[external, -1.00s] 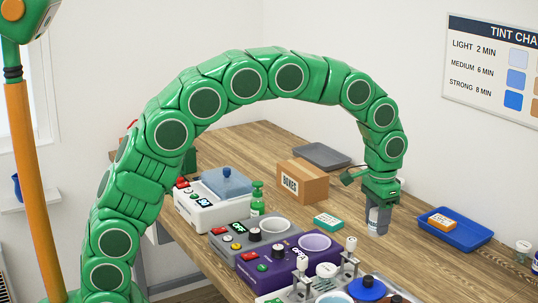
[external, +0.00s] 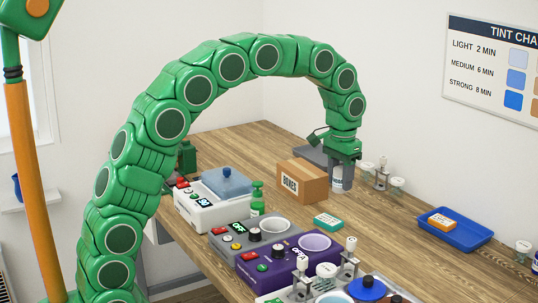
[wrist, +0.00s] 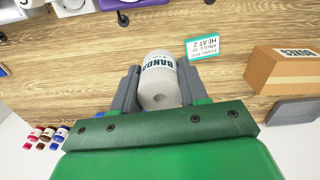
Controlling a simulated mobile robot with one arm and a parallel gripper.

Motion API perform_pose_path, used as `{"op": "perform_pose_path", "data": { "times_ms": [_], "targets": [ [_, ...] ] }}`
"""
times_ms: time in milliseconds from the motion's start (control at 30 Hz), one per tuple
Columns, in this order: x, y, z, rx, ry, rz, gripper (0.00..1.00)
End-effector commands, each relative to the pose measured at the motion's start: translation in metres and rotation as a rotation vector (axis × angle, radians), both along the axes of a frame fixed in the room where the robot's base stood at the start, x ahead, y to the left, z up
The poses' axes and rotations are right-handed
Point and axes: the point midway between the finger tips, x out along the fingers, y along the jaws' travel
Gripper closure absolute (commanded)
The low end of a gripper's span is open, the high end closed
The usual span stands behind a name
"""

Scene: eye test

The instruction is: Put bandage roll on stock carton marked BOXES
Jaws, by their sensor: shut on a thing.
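The bandage roll (external: 337,180) is white with a teal-lettered label, and in the wrist view it (wrist: 158,72) stands between my two grey fingers. My gripper (external: 341,177) is shut on it, also in the wrist view (wrist: 157,88). The stock carton (external: 313,190) is brown cardboard with a BOXES label on its front. It stands closed on the bench, just left of my gripper in the external view; in the wrist view the carton (wrist: 283,72) is at the right. The gap between roll and bench is hard to judge.
A grey tray (external: 308,153) lies behind the carton, partly hidden. A teal-edged card box (external: 328,221) lies in front. Small jars (external: 397,186) stand right of my gripper. A blue tray (external: 470,240) holds an orange box.

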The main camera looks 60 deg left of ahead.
Motion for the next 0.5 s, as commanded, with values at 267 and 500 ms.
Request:
{"op": "perform_pose_path", "data": {
  "times_ms": [267, 500],
  "targets": [
    [-0.005, 0.099, 0.02, 0.0, 0.0, 0.157, 0.86],
    [-0.022, 0.181, 0.036, -0.001, 0.002, 0.29, 0.86]
  ]
}}
